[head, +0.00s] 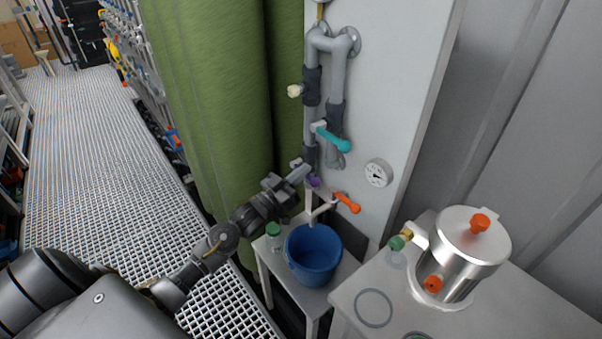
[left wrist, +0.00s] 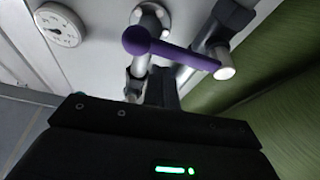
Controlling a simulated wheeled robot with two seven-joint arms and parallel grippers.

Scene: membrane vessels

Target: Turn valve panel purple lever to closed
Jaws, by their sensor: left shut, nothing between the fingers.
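The purple lever (head: 314,182) is on the lower part of the grey pipework on the white valve panel (head: 405,60), mostly hidden behind my left gripper in the head view. In the left wrist view the purple lever (left wrist: 180,54) shows large, its round knob to the left and its bar running right to a metal pivot on the pipe. My left gripper (head: 303,170) is shut and empty, right by the lever. I cannot tell whether it touches the lever. My right gripper is not in view.
A teal lever (head: 335,139) sits above and an orange lever (head: 347,202) below right. A gauge (head: 378,173) is to the right. A blue bucket (head: 314,255) stands below on a small stand. A steel vessel (head: 461,255) stands on the right table. A green curtain (head: 215,100) hangs at the left.

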